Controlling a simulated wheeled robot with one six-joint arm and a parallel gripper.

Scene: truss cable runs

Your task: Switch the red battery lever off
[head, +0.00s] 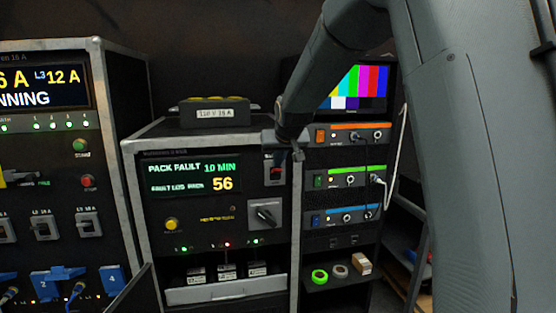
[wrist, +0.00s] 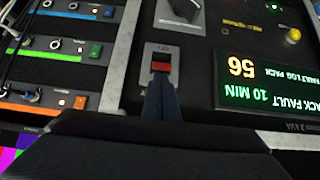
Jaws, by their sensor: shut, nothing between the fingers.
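The red battery lever (head: 277,172) sits in a pale plate at the upper right of the battery pack's front panel in the head view. In the wrist view, which looks upside down, the red lever (wrist: 161,67) shows at centre with dark parts around it. My gripper (head: 284,157) is shut and empty, at the top of the lever plate. In the wrist view my gripper's fingertips (wrist: 160,82) are close together right at the lever's edge. I cannot tell whether they touch it. The fingers hide part of the plate.
The pack's display (head: 194,177) reads PACK FAULT, 10 MIN, 56. A rotary knob (head: 265,214) lies below the lever, and a yellow button (head: 171,224) at lower left. A rack of orange, green and blue units (head: 347,178) stands close on the right.

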